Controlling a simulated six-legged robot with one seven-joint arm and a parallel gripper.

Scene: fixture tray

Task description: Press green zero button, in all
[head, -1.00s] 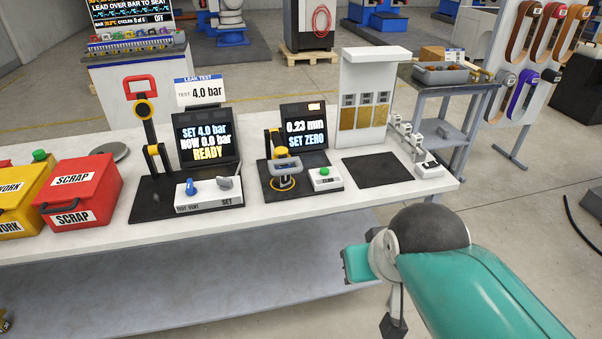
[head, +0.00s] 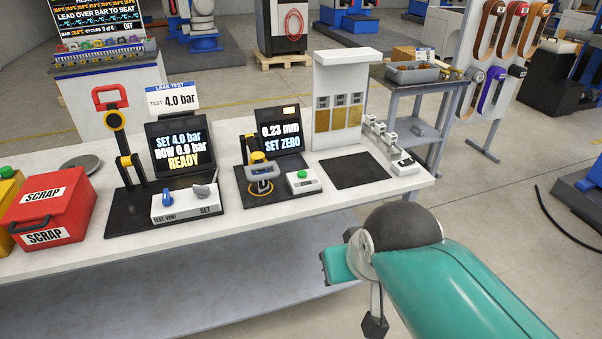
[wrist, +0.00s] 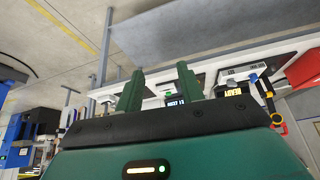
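The green zero button (head: 303,173) sits on top of a small white box (head: 304,184) on the bench. Beside it on the left is the gauge stand (head: 261,172) with a yellow and black top. The screen (head: 281,136) behind reads 0.23 mm and SET ZERO. My gripper shows in the wrist view (wrist: 160,86) with its two green fingers apart and nothing visible between them. In the head view my arm's end is in front of the bench, below and right of the button, apart from it.
Left of the gauge stands the leak test station (head: 178,150) with its lever and control box. A red scrap bin (head: 52,209) is at the far left. A dark mat (head: 346,170) lies right of the button, with a white dispenser (head: 340,95) behind.

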